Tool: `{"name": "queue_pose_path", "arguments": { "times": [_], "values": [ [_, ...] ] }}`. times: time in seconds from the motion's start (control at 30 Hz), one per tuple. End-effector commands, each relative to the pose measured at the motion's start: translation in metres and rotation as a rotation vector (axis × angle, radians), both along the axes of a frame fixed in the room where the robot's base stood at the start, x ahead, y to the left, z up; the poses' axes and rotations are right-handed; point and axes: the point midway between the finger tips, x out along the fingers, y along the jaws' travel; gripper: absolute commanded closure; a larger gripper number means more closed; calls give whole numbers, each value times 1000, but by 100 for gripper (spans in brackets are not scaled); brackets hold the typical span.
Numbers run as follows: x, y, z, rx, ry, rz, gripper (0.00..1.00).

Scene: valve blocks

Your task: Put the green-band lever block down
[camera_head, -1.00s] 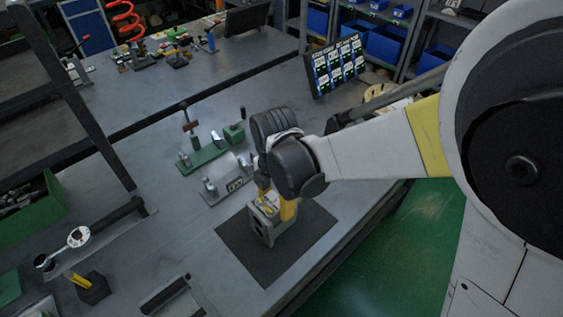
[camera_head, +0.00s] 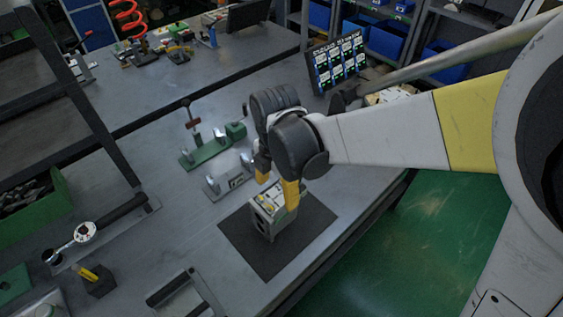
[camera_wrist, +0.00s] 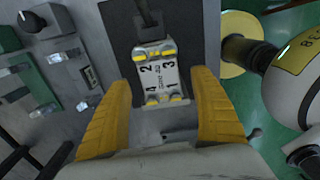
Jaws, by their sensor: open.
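The lever block (camera_head: 265,215) is a pale, boxy block with yellow parts on top. It stands upright on the dark mat (camera_head: 312,222) near the table's front edge. In the wrist view the block (camera_wrist: 157,75) shows its numbered top face with yellow marks, lying in the gap between the fingers. No green band can be made out. The open fingers also show in the wrist view (camera_wrist: 162,92), apart from the block's sides.
A green fixture (camera_head: 210,151) and a grey fixture (camera_head: 228,181) stand behind the mat. A screen panel (camera_head: 338,62) stands at the table's far right edge. A black block with a yellow piece (camera_head: 97,280) and a green bin (camera_head: 35,205) are at left.

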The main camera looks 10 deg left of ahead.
Motion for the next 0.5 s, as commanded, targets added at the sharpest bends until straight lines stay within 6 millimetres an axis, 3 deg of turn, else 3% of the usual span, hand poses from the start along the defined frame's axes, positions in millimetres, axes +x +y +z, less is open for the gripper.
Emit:
{"name": "queue_pose_path", "arguments": {
  "times": [0.03, 0.2, 0.5],
  "values": [
    [0, 0, 17, 0, 0, 0, 26],
    [-1, 0, 51, 0, 0, 0, 26],
    [0, 0, 74, 0, 0, 0, 26]
  ]
}}
